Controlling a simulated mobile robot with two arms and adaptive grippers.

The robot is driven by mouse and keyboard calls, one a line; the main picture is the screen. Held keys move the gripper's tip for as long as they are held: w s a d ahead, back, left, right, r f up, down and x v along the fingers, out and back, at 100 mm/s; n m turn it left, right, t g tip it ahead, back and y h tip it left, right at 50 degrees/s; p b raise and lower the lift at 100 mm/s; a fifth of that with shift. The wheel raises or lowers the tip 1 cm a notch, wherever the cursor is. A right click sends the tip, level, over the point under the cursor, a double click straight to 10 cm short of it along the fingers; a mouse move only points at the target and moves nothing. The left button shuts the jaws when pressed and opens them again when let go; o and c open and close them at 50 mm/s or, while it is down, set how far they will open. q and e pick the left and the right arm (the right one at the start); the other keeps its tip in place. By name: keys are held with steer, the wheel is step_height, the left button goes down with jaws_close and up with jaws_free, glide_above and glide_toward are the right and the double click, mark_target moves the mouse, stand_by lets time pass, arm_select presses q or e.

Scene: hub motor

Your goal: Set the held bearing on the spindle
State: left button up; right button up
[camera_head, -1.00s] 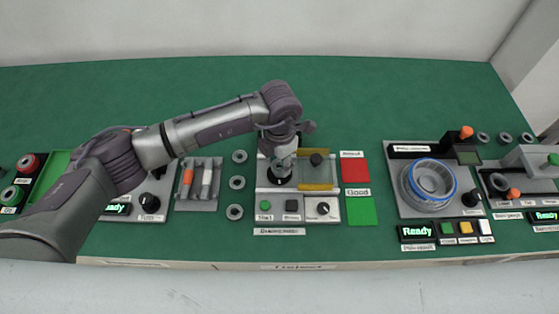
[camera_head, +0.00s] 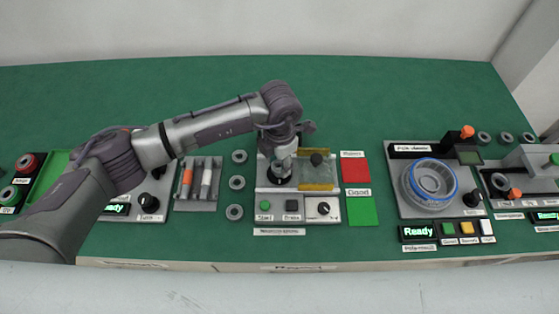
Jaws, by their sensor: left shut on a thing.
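My left gripper (camera_head: 281,172) points down over the grey bearing test station (camera_head: 262,187) in the middle of the table. It is shut, at the black round spindle seat (camera_head: 279,181) on the station's left side. The held bearing is hidden by the fingers and too small to make out. I cannot tell whether it touches the spindle. My right gripper is not in view.
Three loose grey bearings (camera_head: 237,183) lie in a column left of the station. Red (camera_head: 355,170) and green (camera_head: 361,211) pads lie to its right. A machine with a blue-rimmed hub (camera_head: 432,181) stands further right. The green table (camera_head: 200,80) is clear at the back.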

arm_select(q)
steer(key=shift+f+b, duration=0.75)
steer(key=shift+f, duration=0.1)
stand_by(0.5)
stand_by(0.3)
steer(key=o, duration=1.6)
steer(key=shift+r+p, duration=1.8)
steer(key=shift+r, duration=1.75)
